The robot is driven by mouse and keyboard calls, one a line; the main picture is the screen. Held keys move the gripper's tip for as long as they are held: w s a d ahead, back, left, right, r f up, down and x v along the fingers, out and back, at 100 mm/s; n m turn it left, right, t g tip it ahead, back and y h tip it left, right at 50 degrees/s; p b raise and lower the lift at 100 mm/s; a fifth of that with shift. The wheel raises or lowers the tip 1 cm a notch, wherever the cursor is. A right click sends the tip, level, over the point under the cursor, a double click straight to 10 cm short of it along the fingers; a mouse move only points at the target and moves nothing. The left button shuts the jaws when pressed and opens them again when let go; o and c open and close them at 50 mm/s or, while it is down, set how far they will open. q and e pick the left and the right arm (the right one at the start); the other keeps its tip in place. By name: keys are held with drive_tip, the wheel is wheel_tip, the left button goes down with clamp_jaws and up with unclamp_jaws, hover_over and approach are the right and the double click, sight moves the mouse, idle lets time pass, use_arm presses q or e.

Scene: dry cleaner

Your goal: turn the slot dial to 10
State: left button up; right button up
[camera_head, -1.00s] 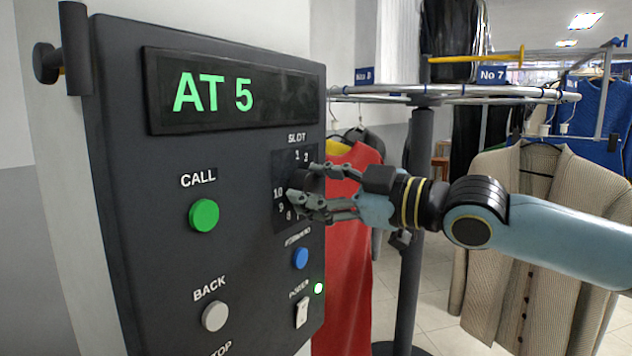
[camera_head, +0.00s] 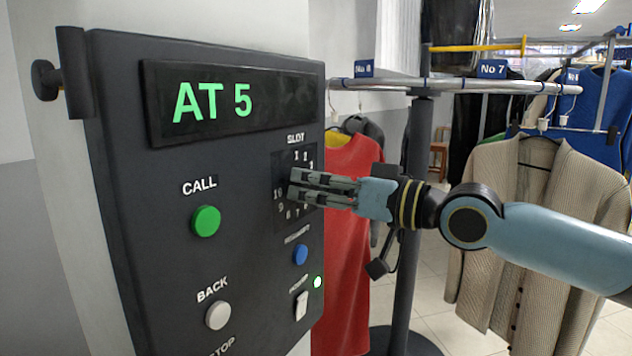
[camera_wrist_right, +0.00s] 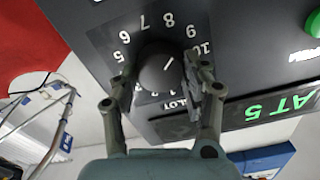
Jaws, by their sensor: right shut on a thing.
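The slot dial is a round dark knob on a square number plate (camera_head: 283,160) on the control panel (camera_head: 150,200). In the head view my fingers hide the knob. In the right wrist view the dial (camera_wrist_right: 158,72) shows between my fingers, its white mark slanting toward the side with 9 and 10; the exact number is hard to tell. My right gripper (camera_head: 296,184) is shut on the dial, one finger on each side in the wrist view (camera_wrist_right: 160,86). The display (camera_head: 235,100) reads AT 5 in green. My left gripper is not in view.
Below the dial are a blue button (camera_head: 300,255) and a white rocker switch (camera_head: 301,305) beside a lit green lamp. A green CALL button (camera_head: 206,221) and grey BACK button (camera_head: 218,315) lie left. A garment rail (camera_head: 450,88) with a beige cardigan (camera_head: 535,220) stands behind my arm.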

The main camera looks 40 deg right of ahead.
drive_tip(key=m+p, duration=0.1)
drive_tip(key=m, duration=0.3)
drive_tip(key=shift+f+m, duration=0.15)
drive_tip(key=shift+m, duration=0.15)
drive_tip(key=shift+m+p, duration=0.4)
drive_tip(key=shift+m, duration=1.5)
drive_tip(key=o, duration=1.1)
drive_tip(key=shift+d, duration=0.1)
drive_tip(key=shift+o, duration=0.3)
